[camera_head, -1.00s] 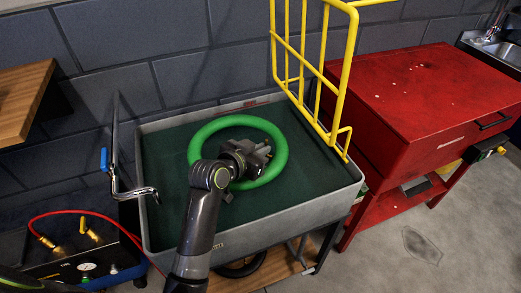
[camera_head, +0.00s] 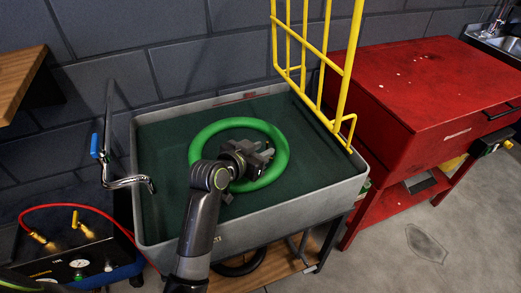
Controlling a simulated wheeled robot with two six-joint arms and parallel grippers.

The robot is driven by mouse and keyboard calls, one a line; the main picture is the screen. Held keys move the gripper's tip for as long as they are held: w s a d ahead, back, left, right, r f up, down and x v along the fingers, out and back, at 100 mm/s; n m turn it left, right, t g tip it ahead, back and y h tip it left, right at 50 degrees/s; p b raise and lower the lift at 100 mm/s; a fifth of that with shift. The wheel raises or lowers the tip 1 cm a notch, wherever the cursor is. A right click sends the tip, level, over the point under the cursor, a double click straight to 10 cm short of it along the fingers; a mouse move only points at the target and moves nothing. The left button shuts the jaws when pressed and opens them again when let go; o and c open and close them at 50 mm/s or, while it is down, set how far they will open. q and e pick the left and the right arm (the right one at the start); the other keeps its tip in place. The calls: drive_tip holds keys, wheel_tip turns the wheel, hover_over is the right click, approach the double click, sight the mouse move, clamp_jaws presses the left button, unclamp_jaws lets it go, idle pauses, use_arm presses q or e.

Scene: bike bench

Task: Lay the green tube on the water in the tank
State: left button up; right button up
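The green tube (camera_head: 275,172) is a ring lying inside the grey tank (camera_head: 325,194), on or just at the dark green water (camera_head: 165,180). My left gripper (camera_head: 268,152) is over the ring's middle, its fingers pointing to the ring's right side. The fingers look apart, with no part of the tube seen between them. The wrist and arm cross over the ring's near left part and hide some of it. My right gripper is not in view.
A yellow wire rack (camera_head: 345,80) rises at the tank's right rear. A red cabinet (camera_head: 420,90) stands to the right. A tap with a blue lever (camera_head: 95,146) and a box with a red hose (camera_head: 75,207) are left. Water around the ring is clear.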

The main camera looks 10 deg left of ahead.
use_arm(q)
drive_tip(key=shift+o, duration=0.2)
drive_tip(key=p+v, duration=0.1)
drive_tip(key=v, duration=1.6)
drive_tip(key=shift+s+p, duration=0.2)
drive_tip(key=shift+p, duration=0.15)
drive_tip(key=shift+r, duration=0.1)
